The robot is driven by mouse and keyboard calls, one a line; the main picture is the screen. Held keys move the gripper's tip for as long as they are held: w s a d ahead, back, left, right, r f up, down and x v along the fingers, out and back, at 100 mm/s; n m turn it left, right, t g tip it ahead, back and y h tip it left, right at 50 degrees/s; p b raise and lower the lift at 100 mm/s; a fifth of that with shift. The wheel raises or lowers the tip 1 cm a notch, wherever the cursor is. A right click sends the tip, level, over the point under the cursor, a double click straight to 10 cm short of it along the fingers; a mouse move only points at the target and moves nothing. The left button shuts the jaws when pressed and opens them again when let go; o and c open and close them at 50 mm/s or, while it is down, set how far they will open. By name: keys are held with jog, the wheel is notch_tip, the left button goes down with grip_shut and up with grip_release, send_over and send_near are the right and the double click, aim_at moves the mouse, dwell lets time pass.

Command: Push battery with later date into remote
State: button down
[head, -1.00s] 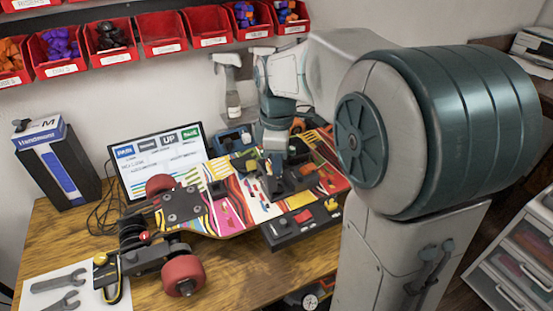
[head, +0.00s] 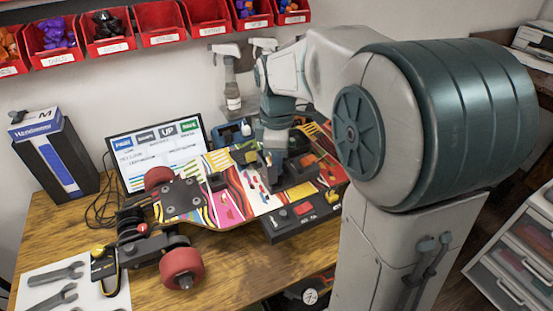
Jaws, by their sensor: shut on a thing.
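My gripper (head: 274,176) points down over the far part of the upturned, multicoloured skateboard (head: 232,208). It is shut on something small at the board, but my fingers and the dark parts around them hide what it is. No battery can be made out for certain, and no date can be read from here.
A black tray (head: 283,232) with red and yellow parts stands at the board's front edge. A lit screen (head: 155,150) and a dark box (head: 57,160) stand behind. Wrenches (head: 55,274) lie front left. Red bins (head: 162,25) hang above. Bare wood shows in front of the board.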

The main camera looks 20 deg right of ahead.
jog(key=shift+f+b, duration=0.75)
jog(key=shift+f, duration=0.9)
dwell(2.5)
jog(key=c, duration=1)
grip_release()
jog(key=shift+o, duration=0.2)
jog(key=shift+r, duration=0.2)
jog(key=shift+r+p, duration=1.25)
jog(key=shift+p, duration=0.1)
jog(key=shift+r, duration=0.2)
jog(key=shift+r+p, duration=2.5)
jog(key=shift+r, duration=0.4)
